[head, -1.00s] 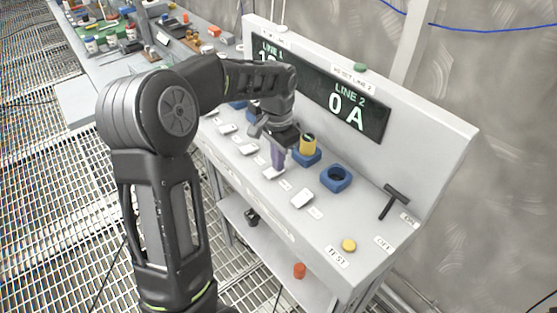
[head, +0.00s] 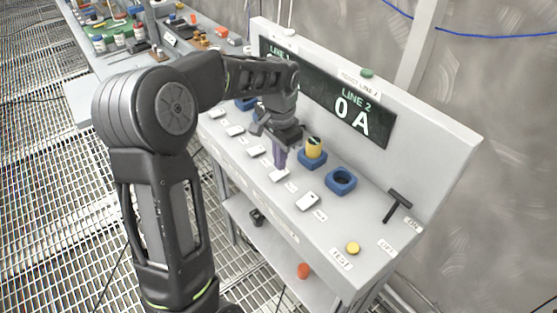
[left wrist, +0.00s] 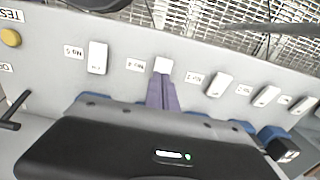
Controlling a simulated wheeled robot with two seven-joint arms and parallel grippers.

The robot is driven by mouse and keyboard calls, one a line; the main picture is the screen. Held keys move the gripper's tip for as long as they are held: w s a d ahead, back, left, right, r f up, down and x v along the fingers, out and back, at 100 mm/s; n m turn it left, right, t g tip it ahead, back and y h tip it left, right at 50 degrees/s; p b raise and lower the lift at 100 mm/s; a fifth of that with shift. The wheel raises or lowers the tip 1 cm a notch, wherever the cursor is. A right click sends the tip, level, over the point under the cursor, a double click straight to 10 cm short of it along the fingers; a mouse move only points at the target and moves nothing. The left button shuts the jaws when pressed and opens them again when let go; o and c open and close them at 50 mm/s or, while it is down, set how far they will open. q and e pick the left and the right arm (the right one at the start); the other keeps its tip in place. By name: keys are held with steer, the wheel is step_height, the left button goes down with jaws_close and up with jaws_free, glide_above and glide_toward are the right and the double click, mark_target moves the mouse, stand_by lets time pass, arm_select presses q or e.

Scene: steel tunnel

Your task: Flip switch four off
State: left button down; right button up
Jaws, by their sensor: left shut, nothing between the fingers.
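Switch four (head: 279,176) is a white rocker, the fourth from the left in the row on the grey sloping panel. It also shows in the left wrist view (left wrist: 163,64), with its label beside it. My left gripper (head: 280,164) is shut and empty, its purple fingers pointing down at this switch. In the left wrist view the fingertips (left wrist: 161,79) meet the near edge of the rocker and hide part of it. I cannot tell whether they touch it, nor which way the rocker is tipped. My right gripper is out of view.
Switch five (head: 307,201) is close on the right, switch three (head: 257,151) on the left. Behind stand a yellow-topped plug in a blue socket (head: 313,157) and an empty blue socket (head: 341,181). A black T-handle (head: 398,203) and yellow button (head: 352,248) are further right. The display reads LINE 2, 0 A.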

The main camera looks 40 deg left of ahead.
mark_target(279, 174)
arm_select(q)
step_height(279, 174, up, 3)
steer(key=shift+f+p, duration=0.1)
steer(key=shift+p, duration=0.6)
steer(key=shift+a+r+b, duration=0.1)
steer(key=shift+r+b, duration=0.25)
steer(key=shift+b, duration=0.4)
step_height(279, 174, up, 8)
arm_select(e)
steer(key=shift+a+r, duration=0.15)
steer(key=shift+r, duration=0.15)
arm_select(q)
steer(key=shift+s, duration=0.15)
steer(key=m, duration=0.6)
steer(key=w+m+p, duration=0.1)
steer(key=m, duration=1.1)
steer(key=shift+w+r, duration=0.1)
steer(key=shift+w, duration=0.3)
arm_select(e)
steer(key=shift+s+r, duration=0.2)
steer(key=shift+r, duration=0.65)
